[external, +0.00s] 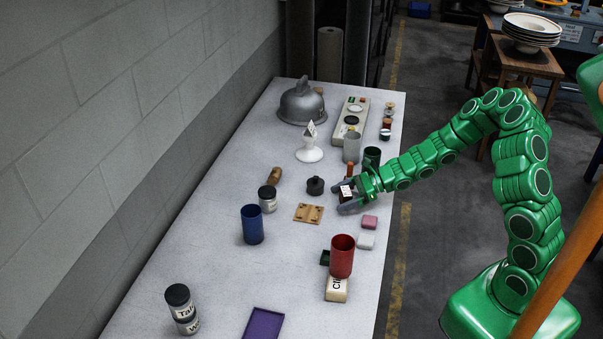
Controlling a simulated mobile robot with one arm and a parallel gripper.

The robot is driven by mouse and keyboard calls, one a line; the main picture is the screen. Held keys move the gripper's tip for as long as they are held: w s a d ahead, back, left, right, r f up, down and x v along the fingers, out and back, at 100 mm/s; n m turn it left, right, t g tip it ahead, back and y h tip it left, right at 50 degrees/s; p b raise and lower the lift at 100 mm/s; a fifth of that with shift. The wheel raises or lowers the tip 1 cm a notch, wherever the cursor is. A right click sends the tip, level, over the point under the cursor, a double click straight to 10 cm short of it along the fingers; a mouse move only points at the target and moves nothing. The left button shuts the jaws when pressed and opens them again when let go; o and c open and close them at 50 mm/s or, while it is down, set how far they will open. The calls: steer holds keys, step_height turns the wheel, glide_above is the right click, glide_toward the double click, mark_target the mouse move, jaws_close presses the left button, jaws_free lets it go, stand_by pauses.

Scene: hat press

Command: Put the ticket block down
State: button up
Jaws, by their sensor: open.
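My gripper (352,199) is low over the right edge of the long table, at mid-length, with its fingers pointing left. A small dark block with a white printed face (346,190), which looks like the ticket block, is at the fingertips. The fingers are apart, one on the far side of it and one on the near side. I cannot tell whether the block touches a finger or rests fully on the table. Its lower part is partly hidden by the near finger.
The grey table (190,240) holds a wooden plate (309,213), a dark knob-like piece (315,186), pink (370,222) and white (366,241) blocks, and a red cup (342,256). A green cup (372,157) stands just behind my gripper.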

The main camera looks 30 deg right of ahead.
steer(key=shift+v, duration=5.7)
steer(key=shift+s+a+r, duration=0.1)
